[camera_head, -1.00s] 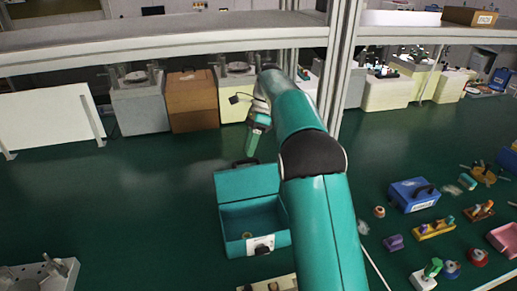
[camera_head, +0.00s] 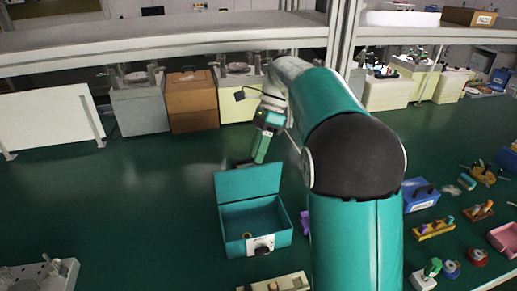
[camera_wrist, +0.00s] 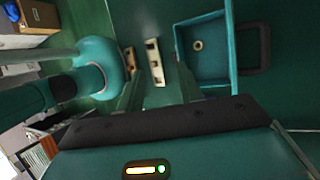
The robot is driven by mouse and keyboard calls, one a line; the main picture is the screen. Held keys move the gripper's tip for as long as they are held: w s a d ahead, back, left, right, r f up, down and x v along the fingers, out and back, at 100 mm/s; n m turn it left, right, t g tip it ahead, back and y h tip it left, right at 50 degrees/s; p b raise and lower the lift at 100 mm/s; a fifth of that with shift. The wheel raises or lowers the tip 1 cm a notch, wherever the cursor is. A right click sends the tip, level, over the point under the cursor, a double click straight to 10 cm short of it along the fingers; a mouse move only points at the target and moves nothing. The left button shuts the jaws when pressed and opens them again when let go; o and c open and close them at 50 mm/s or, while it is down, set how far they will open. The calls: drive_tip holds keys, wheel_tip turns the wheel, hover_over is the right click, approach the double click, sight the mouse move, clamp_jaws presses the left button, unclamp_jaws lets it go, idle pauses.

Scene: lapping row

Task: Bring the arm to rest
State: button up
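My gripper (camera_head: 261,158) hangs above the green bench in the head view, just behind the teal box, pointing down. In the wrist view its two fingers stand apart with nothing seen between them, so my gripper (camera_wrist: 157,85) looks open and empty. My teal arm runs from the bottom right of the head view up to the back and over to the gripper. The box also shows in the wrist view (camera_wrist: 233,45).
A pale slotted block (camera_head: 290,283) lies in front of the box. A blue case (camera_head: 419,206) and several small parts lie to the right, partly hidden by my arm. A shelf (camera_head: 190,36) spans the back above grey and brown boxes. The bench's left middle is clear.

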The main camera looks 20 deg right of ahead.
drive_tip(key=s+f+n+t+h, duration=0.1)
drive_tip(key=s+n+t, duration=0.3)
drive_tip(key=s+n, duration=0.5)
drive_tip(key=s+f+n+t+h, duration=0.2)
drive_tip(key=s+n+t, duration=0.3)
drive_tip(key=s+n, duration=0.4)
drive_tip(key=s+h, duration=0.1)
drive_tip(key=s, duration=0.6)
drive_tip(key=shift+f+n+h, duration=0.2)
drive_tip(key=shift+n+h, duration=0.1)
drive_tip(key=shift+n, duration=0.1)
drive_tip(key=shift+s, duration=0.15)
